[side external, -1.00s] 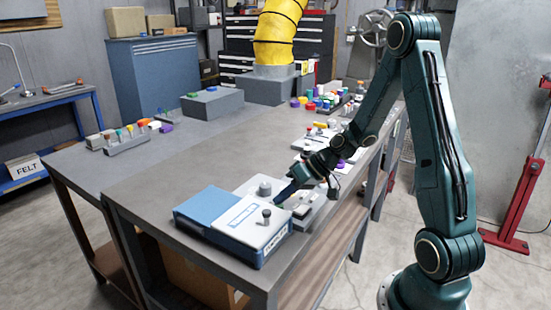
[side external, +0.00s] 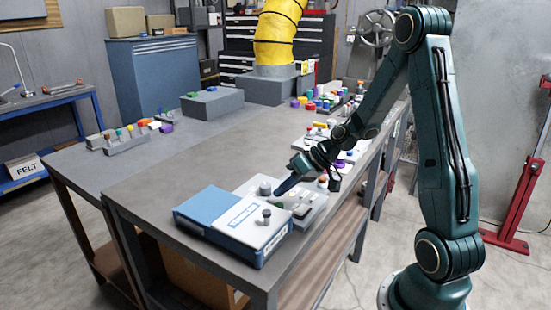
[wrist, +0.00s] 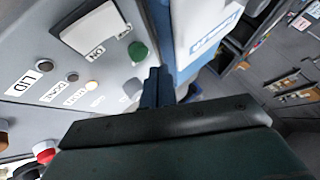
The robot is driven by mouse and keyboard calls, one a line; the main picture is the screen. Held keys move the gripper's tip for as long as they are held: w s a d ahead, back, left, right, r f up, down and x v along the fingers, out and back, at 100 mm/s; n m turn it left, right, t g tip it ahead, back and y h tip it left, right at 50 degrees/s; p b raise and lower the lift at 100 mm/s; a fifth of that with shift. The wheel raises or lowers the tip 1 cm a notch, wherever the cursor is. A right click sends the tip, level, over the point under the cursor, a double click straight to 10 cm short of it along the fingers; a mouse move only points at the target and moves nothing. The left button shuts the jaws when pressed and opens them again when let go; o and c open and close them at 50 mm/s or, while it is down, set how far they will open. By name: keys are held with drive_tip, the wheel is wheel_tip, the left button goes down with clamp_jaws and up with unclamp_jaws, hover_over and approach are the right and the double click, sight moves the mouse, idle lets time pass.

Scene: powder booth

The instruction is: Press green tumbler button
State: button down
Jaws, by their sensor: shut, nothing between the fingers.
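The green button (wrist: 138,51) is a round cap on a light grey control panel (wrist: 30,28) in the wrist view. It shows as a small dark green spot in the side view (side external: 278,205). My gripper (wrist: 157,76) is shut and empty, with its narrow blue fingers together. In the wrist view the fingertips appear just beside and below the green button. In the side view my gripper (side external: 279,193) is tilted down over the panel, its tips slightly above the button. A small gap appears between them, and no contact is visible.
A blue and white box (side external: 240,222) with a dark knob stands beside the panel at the bench's near end. The middle bench top (side external: 190,160) is clear.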

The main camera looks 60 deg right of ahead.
drive_tip(key=shift+r, duration=2.1)
drive_tip(key=s+a+r+n+g+h, duration=0.2)
drive_tip(key=s+a+r+h, duration=0.1)
drive_tip(key=s+a+r, duration=0.5)
drive_tip(key=s+a+r+h, duration=0.1)
drive_tip(key=s, duration=0.5)
drive_tip(key=s+a+r+h, duration=0.1)
drive_tip(key=s+r, duration=0.1)
drive_tip(key=s, duration=0.4)
drive_tip(key=shift+s+a+r, duration=0.15)
drive_tip(key=shift+s+a, duration=0.05)
drive_tip(key=shift+a, duration=0.2)
